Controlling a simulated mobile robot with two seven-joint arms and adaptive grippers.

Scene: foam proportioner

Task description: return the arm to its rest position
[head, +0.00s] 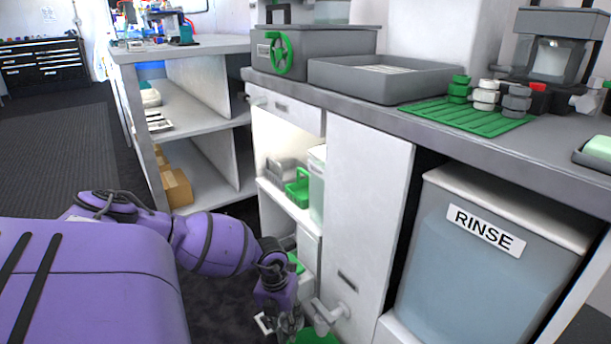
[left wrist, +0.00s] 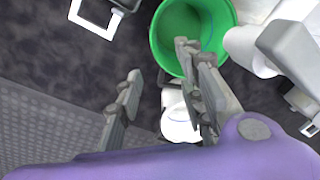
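My left arm, purple, reaches in from the left in the head view and points down in front of the cabinet. Its left gripper (head: 290,325) is low at the bottom edge of the picture, close to the cabinet front. Beyond the fingertips is a round green bucket (left wrist: 182,25), open at the top. A bit of green (head: 318,337) shows beside the gripper in the head view. My right gripper is not in view.
The white cabinet (head: 367,200) stands close to the arm, with an open shelf holding a green caddy (head: 298,188). The grey countertop (head: 340,103) carries a grey tray (head: 385,80). A RINSE tank (head: 480,265) sits below right. Dark floor (head: 60,155) is clear at left.

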